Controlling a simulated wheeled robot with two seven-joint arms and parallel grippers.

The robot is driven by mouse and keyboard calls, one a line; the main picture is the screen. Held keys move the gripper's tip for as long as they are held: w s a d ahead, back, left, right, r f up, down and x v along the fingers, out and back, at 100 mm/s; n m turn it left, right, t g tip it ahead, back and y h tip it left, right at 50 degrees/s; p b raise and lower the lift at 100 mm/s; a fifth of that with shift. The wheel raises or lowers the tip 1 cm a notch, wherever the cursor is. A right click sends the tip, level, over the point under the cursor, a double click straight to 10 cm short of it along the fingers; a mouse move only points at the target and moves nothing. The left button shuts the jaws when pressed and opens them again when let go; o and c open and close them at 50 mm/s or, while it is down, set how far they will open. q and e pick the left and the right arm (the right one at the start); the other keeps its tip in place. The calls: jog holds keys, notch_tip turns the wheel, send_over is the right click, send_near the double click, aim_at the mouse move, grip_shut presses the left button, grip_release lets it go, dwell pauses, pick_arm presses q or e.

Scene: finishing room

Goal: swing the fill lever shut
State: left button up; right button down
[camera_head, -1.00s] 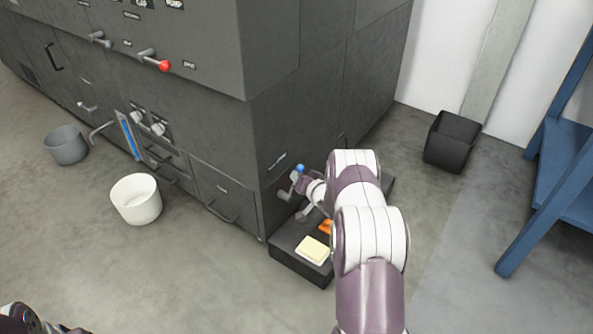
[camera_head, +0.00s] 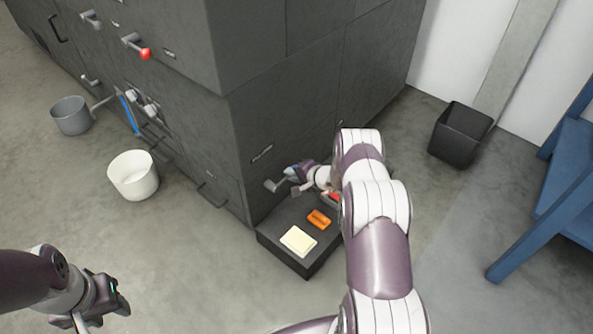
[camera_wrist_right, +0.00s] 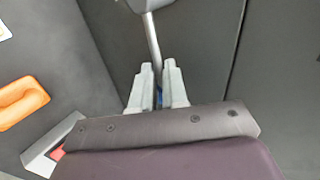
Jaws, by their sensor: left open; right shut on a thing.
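A grey metal lever (camera_head: 275,185) with a blue knob sticks out of the side of the dark grey cabinet, below a small label too small to read. My right gripper (camera_head: 291,173) is at its knob end. In the right wrist view the lever's rod (camera_wrist_right: 153,38) runs down between the fingers of my right gripper (camera_wrist_right: 158,72). They are shut on the lever, with a bit of blue showing between them. My left gripper (camera_head: 120,300) is open and empty above the floor at bottom left, far from the lever.
A low dark box (camera_head: 272,238) below the lever bears a cream block (camera_head: 298,241) and an orange piece (camera_head: 319,219). A white bucket (camera_head: 133,178) and a grey bucket (camera_head: 71,116) stand left. A black bin (camera_head: 460,135) and blue frame (camera_head: 545,200) stand right.

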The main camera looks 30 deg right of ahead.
jog(key=shift+w+d+r, duration=0.1)
jog(key=shift+w+d, duration=0.2)
jog(key=shift+d, duration=0.2)
jog(key=c, duration=1.2)
grip_release()
jog(key=shift+o, duration=0.2)
jog(key=p+v, duration=0.6)
jog(key=v, duration=0.6)
jog(key=shift+s+d+p, duration=0.2)
jog(key=shift+s+p, duration=0.1)
jog(key=shift+s, duration=0.05)
